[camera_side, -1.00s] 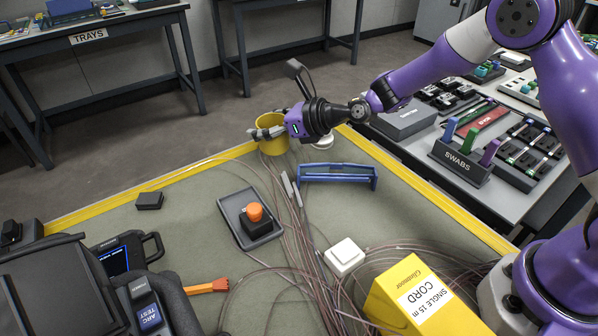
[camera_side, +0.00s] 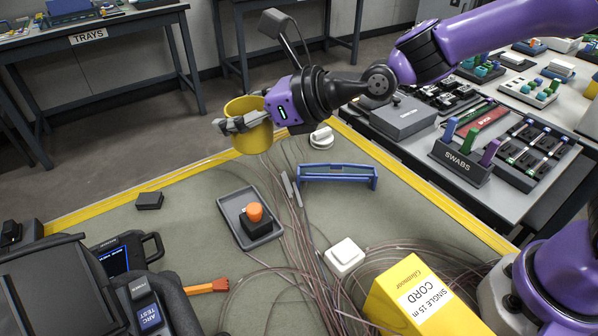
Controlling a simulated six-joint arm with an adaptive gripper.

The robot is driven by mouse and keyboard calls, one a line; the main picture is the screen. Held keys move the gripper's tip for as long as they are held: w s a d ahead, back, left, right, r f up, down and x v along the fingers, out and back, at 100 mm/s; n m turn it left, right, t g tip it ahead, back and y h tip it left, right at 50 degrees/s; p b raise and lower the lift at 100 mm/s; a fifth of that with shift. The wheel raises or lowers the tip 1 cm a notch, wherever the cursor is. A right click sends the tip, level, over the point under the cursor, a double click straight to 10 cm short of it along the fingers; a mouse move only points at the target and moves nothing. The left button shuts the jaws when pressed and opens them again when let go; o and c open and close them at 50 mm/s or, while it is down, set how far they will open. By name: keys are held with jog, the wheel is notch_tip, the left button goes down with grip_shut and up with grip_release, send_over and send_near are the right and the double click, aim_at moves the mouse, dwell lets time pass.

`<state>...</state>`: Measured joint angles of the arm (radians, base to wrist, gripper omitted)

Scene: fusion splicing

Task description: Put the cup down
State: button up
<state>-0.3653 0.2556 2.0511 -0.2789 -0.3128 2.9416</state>
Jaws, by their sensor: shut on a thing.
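The yellow cup (camera_side: 246,141) is in the upper middle of the side view. My gripper (camera_side: 238,124) is shut on it, with a grey finger across the cup's side. The cup is held up near the far edge of the green-grey work table (camera_side: 190,195) and looks slightly tilted. Part of its right side is hidden by my gripper. Its height above the table cannot be told exactly.
A blue bracket (camera_side: 338,177), a grey tray (camera_side: 228,210) with an orange-topped black item (camera_side: 254,214), a white box (camera_side: 344,255) and a yellow cord box (camera_side: 420,300) lie on the table. Thin fibres run across the middle. A white round item (camera_side: 321,138) sits at the far corner.

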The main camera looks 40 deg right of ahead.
jog(key=s+a+n+g+y, duration=0.2)
jog(key=s+n+g, duration=0.3)
jog(key=s, duration=0.4)
jog(key=s+a+n+g+y, duration=0.3)
jog(key=s+a+n+g, duration=0.2)
jog(key=s, duration=0.5)
jog(key=shift+s+a+r+g+y, duration=0.2)
jog(key=shift+s+r+g+y, duration=0.05)
jog(key=shift+r+g+y, duration=0.1)
notch_tip(320, 180, down, 11)
jog(key=shift+s+r, duration=0.1)
jog(key=shift+r, duration=0.1)
jog(key=shift+f, duration=2.55)
jog(key=shift+f, duration=0.1)
jog(key=o, duration=1.3)
jog(key=shift+c, duration=0.2)
